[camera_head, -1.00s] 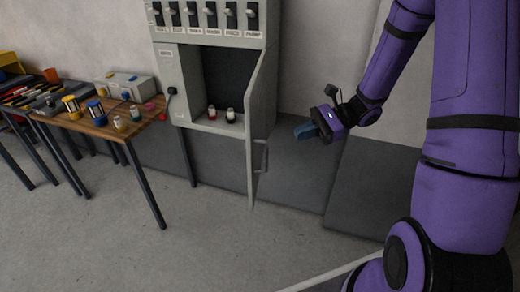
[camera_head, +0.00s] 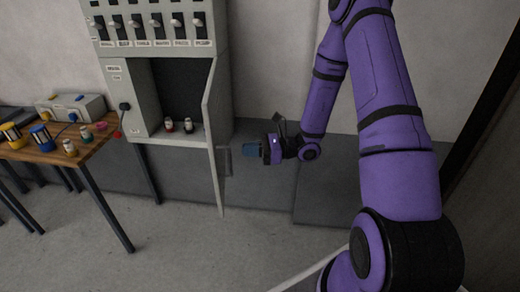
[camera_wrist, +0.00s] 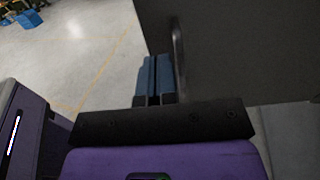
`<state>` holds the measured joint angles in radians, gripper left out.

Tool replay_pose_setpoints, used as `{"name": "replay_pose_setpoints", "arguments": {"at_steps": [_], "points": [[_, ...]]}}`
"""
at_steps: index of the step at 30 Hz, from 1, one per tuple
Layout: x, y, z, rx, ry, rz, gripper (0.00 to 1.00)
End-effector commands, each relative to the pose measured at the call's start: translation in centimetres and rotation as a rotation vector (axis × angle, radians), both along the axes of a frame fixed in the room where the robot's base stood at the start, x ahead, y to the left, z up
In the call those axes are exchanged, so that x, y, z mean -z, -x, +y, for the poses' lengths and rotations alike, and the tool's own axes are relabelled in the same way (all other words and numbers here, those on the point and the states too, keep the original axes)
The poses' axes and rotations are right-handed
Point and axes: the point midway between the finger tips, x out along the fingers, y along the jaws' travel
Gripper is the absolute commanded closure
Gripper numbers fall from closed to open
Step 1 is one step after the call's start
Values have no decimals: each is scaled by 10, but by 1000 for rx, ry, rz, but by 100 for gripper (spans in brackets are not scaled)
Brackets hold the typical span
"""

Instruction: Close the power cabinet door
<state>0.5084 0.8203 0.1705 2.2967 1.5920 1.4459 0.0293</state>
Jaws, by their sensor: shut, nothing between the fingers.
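The grey power cabinet (camera_head: 118,72) stands against the wall at the left of centre in the head view. Its door (camera_head: 212,130) is open, swung out toward the camera and seen nearly edge-on. A bar handle (camera_head: 228,160) is on the door's right-hand face. My gripper (camera_head: 246,150), with blue fingers, is just right of the handle, pointing left at the door. In the wrist view the fingers (camera_wrist: 154,65) are together and empty, beside the handle (camera_wrist: 179,60) and the dark door panel (camera_wrist: 235,50). I cannot tell whether they touch it.
Small bottles (camera_head: 188,125) stand on the cabinet's inner shelf. A wooden table (camera_head: 72,152) with several cans and a box (camera_head: 70,107) is at the left. The floor (camera_head: 170,240) in front of the cabinet is clear.

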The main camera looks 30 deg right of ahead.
Motion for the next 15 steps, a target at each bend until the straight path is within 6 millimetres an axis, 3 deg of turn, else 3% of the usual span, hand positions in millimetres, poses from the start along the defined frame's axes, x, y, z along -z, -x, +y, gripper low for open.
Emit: {"name": "replay_pose_setpoints", "arguments": {"at_steps": [9, 15], "points": [[0, -22, 52, -4, 0, -1, 100], [0, -30, 68, -1, 0, -1, 100]]}}
